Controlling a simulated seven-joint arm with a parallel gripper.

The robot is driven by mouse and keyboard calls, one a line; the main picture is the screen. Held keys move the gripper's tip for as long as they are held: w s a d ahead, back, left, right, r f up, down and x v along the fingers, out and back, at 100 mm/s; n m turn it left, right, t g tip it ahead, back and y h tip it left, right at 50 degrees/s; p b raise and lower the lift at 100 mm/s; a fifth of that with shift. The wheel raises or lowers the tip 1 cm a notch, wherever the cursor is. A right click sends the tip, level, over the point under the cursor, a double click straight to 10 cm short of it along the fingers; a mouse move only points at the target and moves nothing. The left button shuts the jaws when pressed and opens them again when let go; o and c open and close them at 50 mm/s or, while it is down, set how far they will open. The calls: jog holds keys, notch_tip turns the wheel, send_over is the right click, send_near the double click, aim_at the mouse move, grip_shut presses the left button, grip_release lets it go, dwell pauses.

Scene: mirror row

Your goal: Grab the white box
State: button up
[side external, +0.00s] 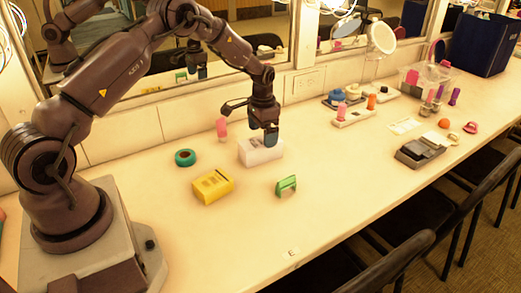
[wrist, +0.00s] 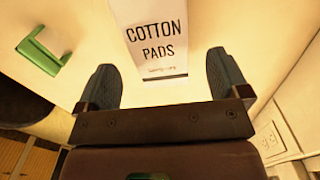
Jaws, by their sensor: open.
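The white box (side external: 259,154) stands on the counter in the side view, its top partly hidden by my gripper. In the wrist view the white box (wrist: 158,62) carries the dark words "COTTON PADS" and runs off the top edge. My gripper (side external: 264,131) is just above the box, fingers pointing down. In the wrist view my gripper (wrist: 162,77) is open, with one teal finger on each side of the box's near end. A gap shows between the box and each finger there. I cannot tell how far the fingertips are above it.
The mirror wall is behind. The front counter is clear.

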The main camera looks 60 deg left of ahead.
aim_at(260, 141)
jog(key=f, duration=0.6)
jog(key=shift+s, duration=0.35)
jog(key=shift+r, duration=0.1)
jog(key=c, duration=1)
